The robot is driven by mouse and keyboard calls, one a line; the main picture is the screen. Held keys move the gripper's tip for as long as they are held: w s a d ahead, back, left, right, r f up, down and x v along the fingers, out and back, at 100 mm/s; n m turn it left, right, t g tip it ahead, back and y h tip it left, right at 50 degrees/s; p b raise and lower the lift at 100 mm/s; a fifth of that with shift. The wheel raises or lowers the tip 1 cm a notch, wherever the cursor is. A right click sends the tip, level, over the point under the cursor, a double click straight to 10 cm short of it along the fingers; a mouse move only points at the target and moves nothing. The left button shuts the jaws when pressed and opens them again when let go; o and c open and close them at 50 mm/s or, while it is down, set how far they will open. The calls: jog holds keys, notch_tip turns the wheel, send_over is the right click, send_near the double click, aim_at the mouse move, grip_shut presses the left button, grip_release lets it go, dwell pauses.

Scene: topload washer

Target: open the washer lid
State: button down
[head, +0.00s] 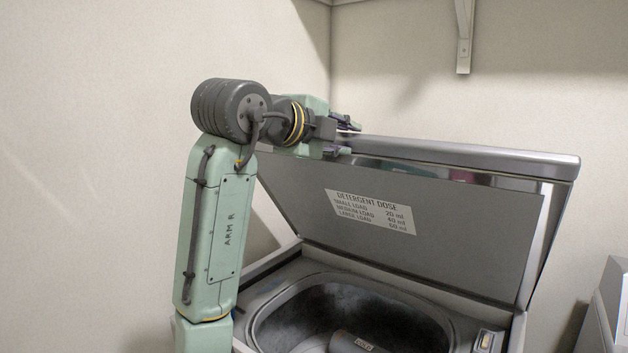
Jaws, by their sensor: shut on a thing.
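The washer lid (465,228) is raised to a steep tilt, hinged at the back of the washer (470,312). A white detergent dose label (370,212) shows on its inner face. My gripper (343,136) is at the upper left of the lid, shut on the lid's front edge (450,152). One finger shows on either side of the edge. The dark tub opening (345,308) is exposed below, with a dark cylindrical part inside it, partly cut off by the frame.
A wall stands close on the left and another behind the lid. A shelf bracket (465,38) hangs on the back wall above. A grey appliance or box (608,305) stands at the lower right, apart from the washer.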

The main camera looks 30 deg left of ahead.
jog(key=c, duration=2.2)
grip_release()
jog(key=shift+g, duration=0.3)
jog(key=w, duration=0.1)
jog(key=w+r, duration=0.1)
jog(key=w, duration=0.1)
jog(key=w+r, duration=0.1)
jog(key=w, duration=0.1)
jog(key=shift+d+r, duration=0.2)
jog(key=shift+c, duration=0.2)
jog(key=shift+o, duration=1.4)
jog(key=shift+s, duration=0.15)
jog(key=shift+o, duration=2.4)
jog(key=shift+r, duration=0.1)
jog(key=v, duration=1.2)
jog(key=shift+a, duration=0.1)
